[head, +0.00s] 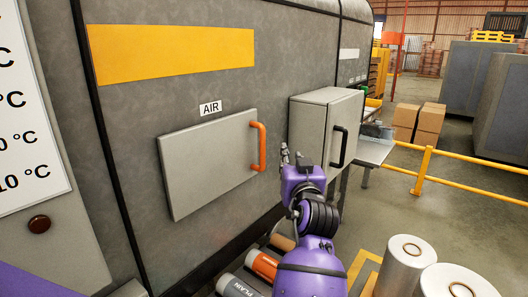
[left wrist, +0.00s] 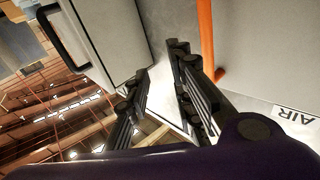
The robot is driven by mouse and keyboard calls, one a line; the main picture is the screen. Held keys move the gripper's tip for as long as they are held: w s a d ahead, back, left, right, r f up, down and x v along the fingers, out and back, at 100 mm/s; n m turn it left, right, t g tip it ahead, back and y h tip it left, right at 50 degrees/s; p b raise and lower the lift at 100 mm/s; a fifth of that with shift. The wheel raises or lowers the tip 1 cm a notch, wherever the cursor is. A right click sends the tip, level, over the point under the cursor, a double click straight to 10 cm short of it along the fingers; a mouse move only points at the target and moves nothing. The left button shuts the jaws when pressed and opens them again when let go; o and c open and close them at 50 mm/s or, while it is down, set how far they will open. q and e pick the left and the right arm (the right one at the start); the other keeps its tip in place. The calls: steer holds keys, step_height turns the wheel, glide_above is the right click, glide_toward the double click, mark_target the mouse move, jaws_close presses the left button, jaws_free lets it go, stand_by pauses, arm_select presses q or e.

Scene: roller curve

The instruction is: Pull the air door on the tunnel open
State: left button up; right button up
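The air door (head: 207,165) is a grey panel on the tunnel wall, under a white AIR label (head: 211,108). It looks shut, flush with the wall. Its orange vertical handle (head: 258,147) is at the door's right edge. My left gripper (head: 292,154) is just right of the handle, apart from it in the head view. In the left wrist view, my left gripper (left wrist: 160,70) has its two black fingers apart with nothing between them. The orange handle (left wrist: 206,40) lies to the right of both fingers there, outside the gap. My right gripper is not in view.
A grey box with a black handle (head: 339,146) juts from the wall right of the door, close behind my gripper. Rolls (head: 400,262) stand at the lower right. A yellow rail (head: 425,170) crosses the floor. Cardboard boxes (head: 430,118) stand behind it.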

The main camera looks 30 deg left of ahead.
mark_target(263, 148)
arm_select(q)
steer(key=a+n+g+y, duration=0.1)
steer(key=a, duration=0.2)
steer(key=a+n+g+y+p, duration=0.1)
steer(key=a, duration=0.2)
steer(key=w+a+r+n+g, duration=0.1)
steer(key=a, duration=0.3)
steer(key=shift+w+g+y, duration=0.1)
steer(key=shift+g+y, duration=0.2)
steer(key=shift+y, duration=0.1)
steer(key=shift+w+a+f, duration=0.1)
steer(key=shift+w+a, duration=0.1)
steer(key=shift+a, duration=0.1)
jaws_close()
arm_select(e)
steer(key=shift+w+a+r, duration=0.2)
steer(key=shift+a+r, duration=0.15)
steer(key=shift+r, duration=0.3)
